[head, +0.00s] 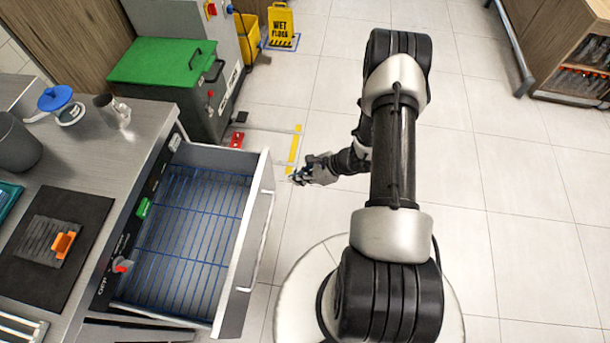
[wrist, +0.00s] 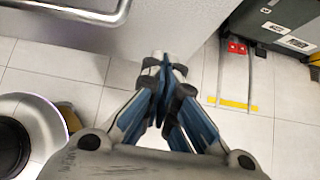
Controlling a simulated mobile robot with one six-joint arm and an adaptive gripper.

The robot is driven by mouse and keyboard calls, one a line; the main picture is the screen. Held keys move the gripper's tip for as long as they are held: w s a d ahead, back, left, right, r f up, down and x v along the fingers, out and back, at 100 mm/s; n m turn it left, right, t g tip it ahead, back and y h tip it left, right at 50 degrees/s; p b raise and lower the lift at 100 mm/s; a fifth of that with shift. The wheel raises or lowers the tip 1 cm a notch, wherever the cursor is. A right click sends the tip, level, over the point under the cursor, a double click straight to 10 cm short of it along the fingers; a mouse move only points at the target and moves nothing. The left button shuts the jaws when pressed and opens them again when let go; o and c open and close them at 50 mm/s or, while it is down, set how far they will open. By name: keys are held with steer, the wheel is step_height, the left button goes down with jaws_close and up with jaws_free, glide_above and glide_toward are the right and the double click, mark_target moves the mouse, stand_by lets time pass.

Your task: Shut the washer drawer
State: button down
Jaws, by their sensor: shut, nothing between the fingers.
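The washer drawer (head: 258,235) is pulled out from under the steel counter at the left of the head view. A blue wire rack (head: 190,225) lines it, and it looks empty. Its front carries a long bar handle (head: 263,240). My gripper (head: 294,178) is shut and empty, just off the far end of the drawer front. In the wrist view, the closed fingertips (wrist: 164,62) show against the lower edge of the pale drawer front (wrist: 180,28), with the handle (wrist: 75,8) at upper left. I cannot tell whether they touch it.
A green-lidded bin (head: 165,65) stands beyond the drawer, with a red pedal (head: 237,139) on the floor. A yellow wet floor sign (head: 281,25) stands farther back. The counter (head: 160,118) holds several items. The tiled floor at right is clear up to a wooden cabinet (head: 560,50).

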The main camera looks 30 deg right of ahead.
mark_target(268, 183)
steer(key=shift+w+a+f+b, duration=0.25)
steer(key=shift+w+a+f, duration=0.2)
steer(key=shift+w+a, duration=0.35)
steer(key=shift+w+a+f+b, duration=0.3)
steer(key=shift+w+a+f, duration=0.3)
steer(key=shift+a, duration=0.4)
steer(key=shift+w+a+f+b, duration=0.25)
steer(key=shift+w+a+f, duration=0.1)
steer(key=shift+w+a, duration=0.5)
steer(key=shift+s, duration=0.1)
